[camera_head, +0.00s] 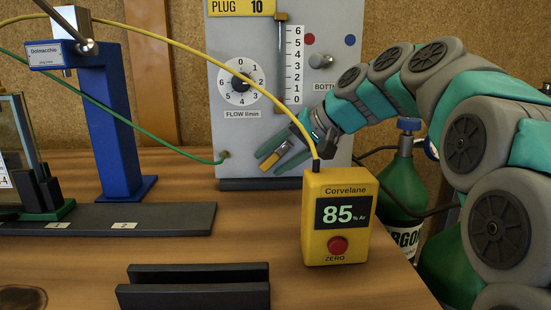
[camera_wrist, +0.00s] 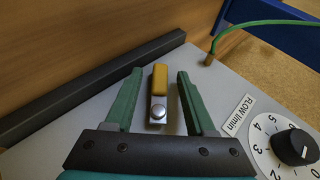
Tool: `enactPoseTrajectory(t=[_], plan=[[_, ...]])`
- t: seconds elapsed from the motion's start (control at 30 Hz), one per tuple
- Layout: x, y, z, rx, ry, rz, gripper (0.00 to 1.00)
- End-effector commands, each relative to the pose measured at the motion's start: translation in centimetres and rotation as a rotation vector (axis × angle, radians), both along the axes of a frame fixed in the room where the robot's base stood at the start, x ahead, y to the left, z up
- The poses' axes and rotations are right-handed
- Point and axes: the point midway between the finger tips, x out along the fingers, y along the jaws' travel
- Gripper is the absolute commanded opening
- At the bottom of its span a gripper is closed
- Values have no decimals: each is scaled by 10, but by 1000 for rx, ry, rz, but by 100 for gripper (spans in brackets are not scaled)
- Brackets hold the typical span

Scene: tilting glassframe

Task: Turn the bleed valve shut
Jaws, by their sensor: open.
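The bleed valve shows in the wrist view as a small yellow lever (camera_wrist: 160,78) on a silver body with a round screw head. It stands out from the grey panel (camera_wrist: 235,85). My gripper (camera_wrist: 160,72) is open, with one green finger on each side of the lever and a visible gap to both. The lever lies roughly parallel to the fingers. In the head view the yellow lever (camera_head: 271,159) sits low on the panel between the fingers of my gripper (camera_head: 267,162), pointing down and left. The valve's mount is partly hidden by the fingers.
A yellow meter (camera_head: 338,240) reading 85 % Ar stands in front of the panel, with a yellow cable. A flow dial (camera_head: 240,97) and a green hose fitting (camera_head: 223,157) are close by. A green argon bottle (camera_head: 405,185) stands right, a blue post (camera_head: 112,120) left.

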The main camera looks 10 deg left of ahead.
Motion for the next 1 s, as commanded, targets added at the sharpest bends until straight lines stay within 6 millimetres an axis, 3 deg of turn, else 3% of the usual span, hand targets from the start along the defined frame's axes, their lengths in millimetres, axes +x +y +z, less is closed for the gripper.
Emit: enactPoseTrajectory(t=[0.1, 0.6, 1.0], plan=[[0, 0, 0, 0, 0, 0, 55], [0, 0, 0, 0, 1, 1, 0], [0, -1, 0, -1, 1, 0, 0]])
